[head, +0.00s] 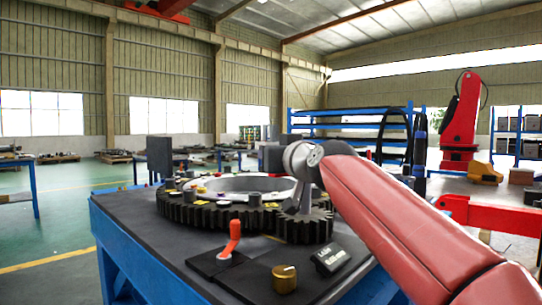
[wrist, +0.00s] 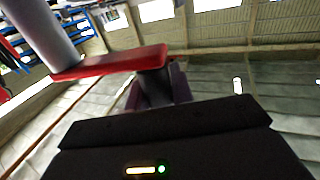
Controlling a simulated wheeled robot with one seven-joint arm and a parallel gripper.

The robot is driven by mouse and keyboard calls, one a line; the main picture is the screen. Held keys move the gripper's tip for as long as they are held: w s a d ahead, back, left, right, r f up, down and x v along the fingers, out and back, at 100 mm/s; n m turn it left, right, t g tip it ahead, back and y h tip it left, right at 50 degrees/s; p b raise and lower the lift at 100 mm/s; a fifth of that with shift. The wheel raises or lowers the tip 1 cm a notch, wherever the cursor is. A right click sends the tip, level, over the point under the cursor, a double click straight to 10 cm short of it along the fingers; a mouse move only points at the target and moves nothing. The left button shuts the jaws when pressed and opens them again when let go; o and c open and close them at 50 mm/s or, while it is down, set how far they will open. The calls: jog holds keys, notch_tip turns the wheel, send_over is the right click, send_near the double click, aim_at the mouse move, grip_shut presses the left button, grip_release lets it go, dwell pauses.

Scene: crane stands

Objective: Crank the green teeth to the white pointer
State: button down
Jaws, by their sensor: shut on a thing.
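My gripper (wrist: 156,92) is shut on the dark handle (wrist: 153,79) of a red crank arm (wrist: 108,62) in the wrist view. A grey post (wrist: 42,32) stands at the crank's other end. In the head view my red arm hides the gripper and crank. A small dark gear (head: 303,229) meshes with a large dark toothed ring (head: 195,215) on the bench. Small yellow, purple and pale marks and several dark pegs sit around the ring. I cannot make out the green teeth or tell which part is the white pointer.
The dark bench top (head: 135,212) also carries an orange-red lever (head: 234,240), a brass knob (head: 284,279) and a tilted black display (head: 331,259) near its front. Blue racks (head: 350,114) and a red robot arm (head: 461,120) stand behind. Floor is open at left.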

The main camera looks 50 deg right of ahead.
jog(key=shift+f, duration=0.1)
jog(key=c, duration=1.2)
grip_release()
jog(key=shift+s, duration=0.1)
jog(key=b+v, duration=0.1)
jog(key=v, duration=0.6)
jog(key=shift+s, duration=0.35)
jog(key=shift+a, duration=0.1)
